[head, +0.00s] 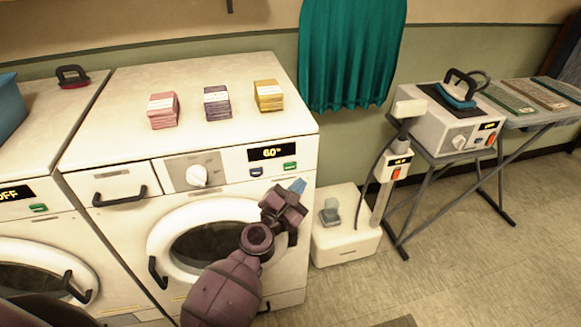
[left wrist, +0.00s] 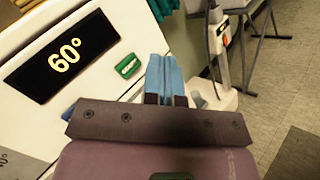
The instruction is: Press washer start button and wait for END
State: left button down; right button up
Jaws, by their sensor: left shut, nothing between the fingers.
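The washer (head: 125,130) is white, and its display (head: 271,152) reads 60° in yellow; the display also shows in the left wrist view (left wrist: 60,55). Below the display are a green button (head: 290,166) and a blue button (head: 256,171). The green button (left wrist: 128,66) is uncovered in the left wrist view; the blue one is mostly hidden behind my gripper there. My left gripper (head: 297,186) is shut and empty, its blue fingertips just below and right of the green button. I see no contact. The washer's round door (head: 180,222) is closed, partly hidden by my arm.
Pink (head: 163,110), purple (head: 217,102) and yellow (head: 268,95) stacks lie on the washer top. A second machine (head: 30,225) at left shows OFF. A white floor unit (head: 340,240) and an ironing stand (head: 440,165) are at right.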

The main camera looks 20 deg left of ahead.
aim_at(290, 166)
pick_arm(q)
jog(key=shift+w+a, duration=0.5)
jog(key=shift+w, duration=0.25)
jog(key=shift+w+a, duration=0.5)
jog(key=shift+w, duration=0.2)
dwell(0.3)
dwell(0.4)
jog(key=shift+w, duration=0.1)
dwell(0.3)
jog(key=shift+w+a, duration=0.2)
jog(key=shift+w, duration=0.05)
jog(key=shift+w+a, duration=0.1)
dwell(0.5)
